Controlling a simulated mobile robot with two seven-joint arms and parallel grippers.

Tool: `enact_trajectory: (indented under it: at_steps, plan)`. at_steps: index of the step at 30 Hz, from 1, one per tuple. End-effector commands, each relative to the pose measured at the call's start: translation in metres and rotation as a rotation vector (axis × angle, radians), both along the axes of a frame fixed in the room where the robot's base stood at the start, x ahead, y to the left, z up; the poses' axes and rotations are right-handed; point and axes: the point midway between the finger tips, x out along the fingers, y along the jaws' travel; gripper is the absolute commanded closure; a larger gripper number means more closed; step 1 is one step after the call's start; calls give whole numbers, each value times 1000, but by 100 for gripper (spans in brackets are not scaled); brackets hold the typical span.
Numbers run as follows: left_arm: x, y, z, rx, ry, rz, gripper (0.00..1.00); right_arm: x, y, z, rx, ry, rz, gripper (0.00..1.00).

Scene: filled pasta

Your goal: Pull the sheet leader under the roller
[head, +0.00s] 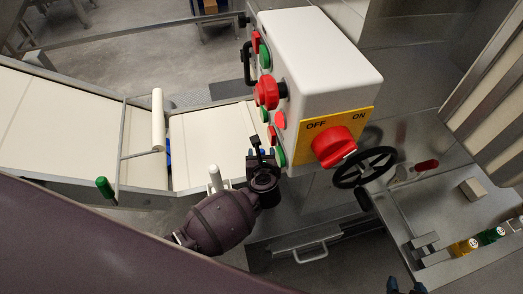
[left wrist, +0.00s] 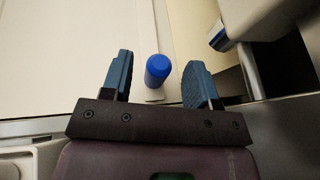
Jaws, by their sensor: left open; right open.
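A white roller (head: 158,120) stands on a thin metal frame across the cream conveyor, with a cream surface (head: 70,125) on its left and another (head: 205,140) on its right. A blue strip shows beside the roller's lower end. I cannot tell the sheet leader's edge from the cream surfaces. My left gripper (head: 262,160) is at the right end of the conveyor, below the control box. In the left wrist view its jaws are open, with a blue round-ended peg (left wrist: 158,70) between them, apart from both fingers. My right gripper (head: 405,286) is open at the bottom edge, mostly cut off.
A white control box (head: 310,60) with red and green buttons and a yellow OFF/ON panel stands close above my left gripper. A black handwheel (head: 364,167) is to its right. A white post (head: 215,178) stands by my left arm. Small jars (head: 490,236) sit lower right.

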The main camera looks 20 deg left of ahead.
Motion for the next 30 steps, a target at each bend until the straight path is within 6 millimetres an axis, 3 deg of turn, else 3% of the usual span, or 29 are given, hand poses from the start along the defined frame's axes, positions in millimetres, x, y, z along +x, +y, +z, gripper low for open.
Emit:
enact_trajectory:
  at_steps: [6,17,27,30]
  plan:
    - [16,7,-8,1,1,-2,45,1,-1,-2,-4,1,5,45]
    - [20,8,-9,0,0,-1,45,3,0,-1,-4,-3,5,45]
    - [19,8,-9,0,0,-1,96,4,2,0,5,-4,-2,45]
    - [19,8,-9,0,0,-1,100,4,3,0,7,-5,-3,45]
